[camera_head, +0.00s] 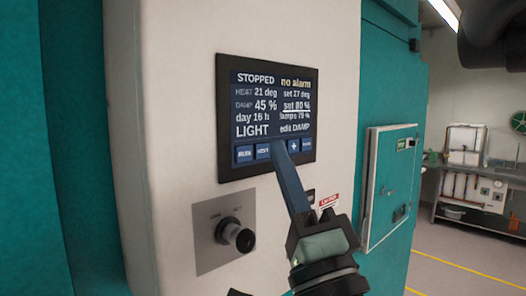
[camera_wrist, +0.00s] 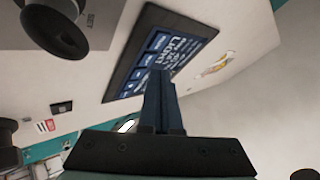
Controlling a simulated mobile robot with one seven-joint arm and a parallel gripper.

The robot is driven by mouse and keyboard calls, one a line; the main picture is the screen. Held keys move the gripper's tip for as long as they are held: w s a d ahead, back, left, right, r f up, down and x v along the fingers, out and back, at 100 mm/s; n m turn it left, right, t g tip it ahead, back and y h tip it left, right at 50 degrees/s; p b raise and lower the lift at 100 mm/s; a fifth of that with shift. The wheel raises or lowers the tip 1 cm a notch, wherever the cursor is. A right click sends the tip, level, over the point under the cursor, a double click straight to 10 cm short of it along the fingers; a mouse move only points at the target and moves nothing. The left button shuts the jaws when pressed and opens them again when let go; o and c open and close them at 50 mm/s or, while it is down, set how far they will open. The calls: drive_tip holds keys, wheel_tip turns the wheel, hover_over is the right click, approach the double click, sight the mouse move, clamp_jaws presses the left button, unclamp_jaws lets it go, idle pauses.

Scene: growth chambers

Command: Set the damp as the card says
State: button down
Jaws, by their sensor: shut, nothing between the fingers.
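The control screen (camera_head: 266,115) on the white panel reads STOPPED, no alarm, DAMP 45 %, set 80 % underlined, and edit DAMP. HEAT reads 21 deg, set 27 deg. Along its bottom edge is a row of blue buttons, with a plus button (camera_head: 294,146) right of my fingers. My gripper (camera_head: 279,144) is shut and empty, its fingertips over the middle of the row, hiding a button there. In the wrist view the fingertips (camera_wrist: 160,76) overlap the screen's lower edge (camera_wrist: 152,62); I cannot tell whether they touch. No readable card shows.
A black knob (camera_head: 238,238) on a grey plate sticks out below the screen. A small red label (camera_head: 329,200) is beside my gripper.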

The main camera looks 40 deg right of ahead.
drive_tip(key=shift+y, duration=0.3)
drive_tip(key=s, duration=0.5)
drive_tip(key=shift+d+b, duration=0.2)
drive_tip(key=shift+b, duration=0.15)
